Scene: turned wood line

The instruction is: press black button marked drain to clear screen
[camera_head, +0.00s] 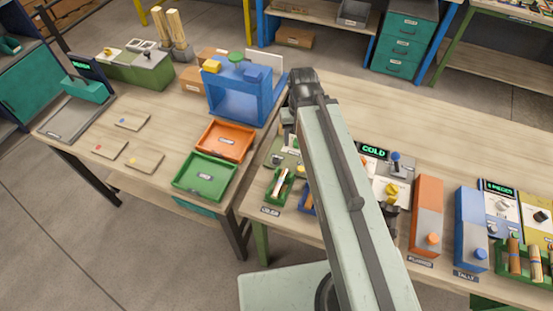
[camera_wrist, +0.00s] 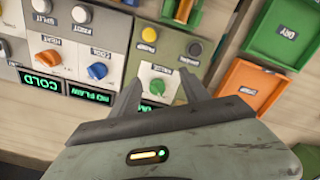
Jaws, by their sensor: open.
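In the wrist view a round black button (camera_wrist: 194,48) sits on an olive-grey panel (camera_wrist: 172,48), beside a yellow button (camera_wrist: 149,34). The small label by the black button is too blurred to read. Below it in the picture is a white panel with a green knob (camera_wrist: 157,87) and a lit green screen (camera_wrist: 149,106), mostly hidden by my gripper. My gripper (camera_wrist: 159,77) is open and empty, its fingers either side of the green knob in the picture. I cannot tell its height. In the head view my arm largely hides these panels.
Left in the wrist view are blue and orange knobs and screens reading COLD (camera_wrist: 40,83) and NO FLAW (camera_wrist: 90,96). Orange (camera_head: 225,141) and green (camera_head: 205,177) trays lie left of my arm in the head view. A blue frame (camera_head: 240,95) stands behind them.

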